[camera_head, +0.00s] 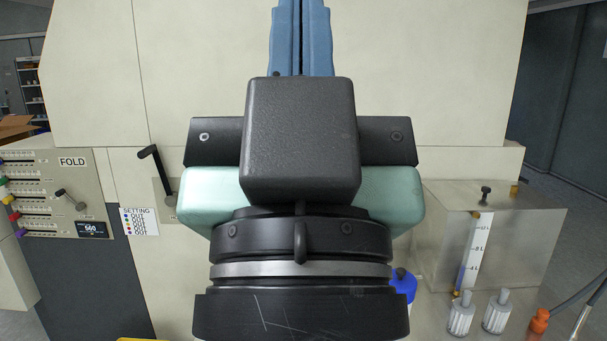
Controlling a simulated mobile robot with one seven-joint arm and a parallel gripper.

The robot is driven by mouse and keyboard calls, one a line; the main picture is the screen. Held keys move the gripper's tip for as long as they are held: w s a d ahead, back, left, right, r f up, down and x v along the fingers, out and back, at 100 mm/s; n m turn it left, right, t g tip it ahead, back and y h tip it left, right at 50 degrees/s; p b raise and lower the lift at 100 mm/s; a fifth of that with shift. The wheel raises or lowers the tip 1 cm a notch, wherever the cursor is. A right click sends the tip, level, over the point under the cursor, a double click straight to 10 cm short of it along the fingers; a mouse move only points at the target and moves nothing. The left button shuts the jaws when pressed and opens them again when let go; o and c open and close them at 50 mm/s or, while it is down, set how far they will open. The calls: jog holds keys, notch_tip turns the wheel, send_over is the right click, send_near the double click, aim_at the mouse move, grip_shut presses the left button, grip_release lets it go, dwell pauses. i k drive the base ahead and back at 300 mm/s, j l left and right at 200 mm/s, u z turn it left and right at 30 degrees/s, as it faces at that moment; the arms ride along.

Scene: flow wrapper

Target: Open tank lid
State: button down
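The tank (520,249) is a grey, see-through box at the right, with a white level scale on its front. Its flat lid (521,198) lies level on top and looks closed. A small black knob (486,190) stands up on the lid. My gripper (301,38) is in the middle, left of the tank and apart from it. Its blue fingers point up and sit close together, with only a thin gap and nothing seen between them. My black wrist hides the finger bases.
The cream machine wall (420,70) fills the back. A FOLD panel (66,195) with levers and a black crank handle (157,171) are at the left. Two clear ribbed knobs (478,313), an orange fitting (540,320) and a blue-capped bottle (404,283) are low before the tank.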

aim_at(455, 196)
jog(key=i+l, duration=2.05)
jog(key=l+z, duration=0.05)
jog(key=l, duration=0.05)
